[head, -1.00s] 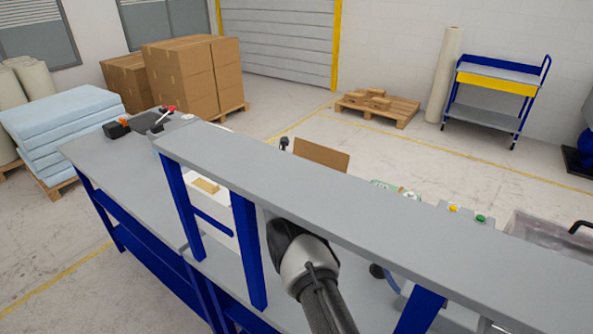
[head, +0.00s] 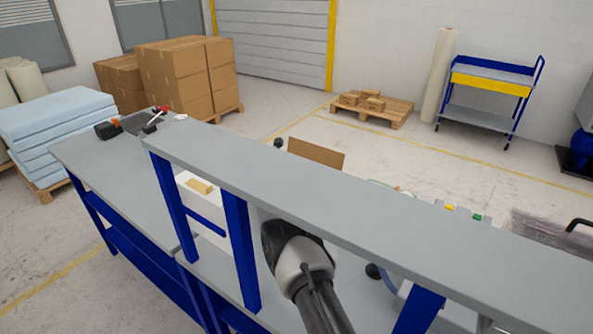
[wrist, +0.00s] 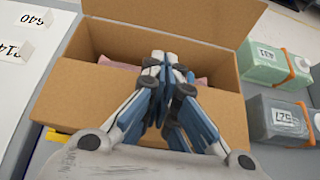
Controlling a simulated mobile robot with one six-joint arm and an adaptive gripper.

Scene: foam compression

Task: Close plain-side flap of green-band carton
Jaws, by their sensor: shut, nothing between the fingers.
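A brown open carton (wrist: 75,95) fills the middle of the wrist view, with pink material (wrist: 122,67) inside. Its far flap (wrist: 190,18) stands raised; a raised brown panel also shows above the shelf in the head view (head: 316,153). I cannot tell whether the near brown panel is a wall or a folded-down flap. No green band is visible on the carton. My gripper (wrist: 164,62) is shut and empty, its fingertips in front of the opening; I cannot tell if they touch the carton. In the head view the shelf hides the gripper.
A long grey shelf (head: 350,200) on blue posts runs across the head view above the bench. In the wrist view, a green container (wrist: 272,64) and a grey container (wrist: 275,118) stand right of the carton. White labelled sheets (wrist: 22,60) lie to its left.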

